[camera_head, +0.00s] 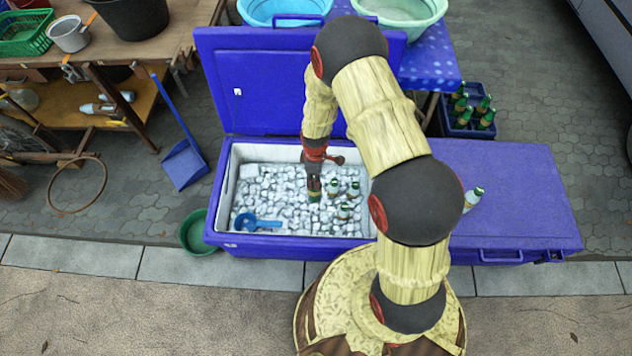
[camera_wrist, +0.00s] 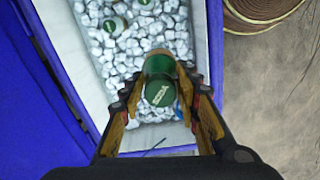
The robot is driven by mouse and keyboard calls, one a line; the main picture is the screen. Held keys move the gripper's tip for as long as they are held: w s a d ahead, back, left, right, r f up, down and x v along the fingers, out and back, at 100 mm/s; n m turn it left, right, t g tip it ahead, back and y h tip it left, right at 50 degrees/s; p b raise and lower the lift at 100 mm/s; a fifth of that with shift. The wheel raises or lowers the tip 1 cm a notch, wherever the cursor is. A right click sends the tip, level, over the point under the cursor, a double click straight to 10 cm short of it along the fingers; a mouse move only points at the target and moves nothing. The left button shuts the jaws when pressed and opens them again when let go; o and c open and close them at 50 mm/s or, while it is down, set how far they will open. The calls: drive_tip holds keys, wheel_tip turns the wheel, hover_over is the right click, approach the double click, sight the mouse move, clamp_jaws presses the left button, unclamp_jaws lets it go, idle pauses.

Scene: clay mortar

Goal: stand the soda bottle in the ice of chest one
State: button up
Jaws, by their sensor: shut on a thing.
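The open blue chest (camera_head: 219,190) has a white inner wall and is filled with ice (camera_head: 282,185). My gripper (camera_head: 314,178) is inside the chest opening, above the ice. It is shut on a green bottle (camera_head: 314,190), whose green cap (camera_wrist: 159,90) shows between the fingers in the wrist view. The bottle looks roughly upright. I cannot tell whether its base touches the ice. Other bottles (camera_head: 344,210) with green caps stand in the ice to the right of my gripper; two also show in the wrist view (camera_wrist: 114,25).
A blue scoop (camera_head: 258,222) lies on the ice at the front left. The raised lid (camera_head: 245,95) stands behind the opening. A closed blue chest (camera_head: 520,200) is at the right, with a bottle (camera_head: 473,197) on it. A bottle crate (camera_head: 467,118) is behind.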

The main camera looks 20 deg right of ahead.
drive_tip(key=n, duration=0.2)
drive_tip(key=f+n, duration=0.1)
drive_tip(key=n, duration=0.3)
drive_tip(key=shift+f, duration=0.25)
drive_tip(key=n, duration=0.2)
drive_tip(key=f+n, duration=0.1)
drive_tip(key=n, duration=0.4)
drive_tip(key=shift+s+f+n+p, duration=0.1)
drive_tip(key=shift+f+n+p, duration=0.2)
drive_tip(key=shift+f+n, duration=0.1)
wheel_tip(320, 180, down, 26)
drive_tip(key=b, duration=1.5)
drive_tip(key=shift+r+b, duration=0.2)
drive_tip(key=shift+b, duration=0.1)
drive_tip(key=shift+d, duration=0.15)
drive_tip(key=shift+f, duration=0.5)
drive_tip(key=o, duration=1.2)
drive_tip(key=shift+c, duration=0.2)
drive_tip(key=shift+o, duration=0.3)
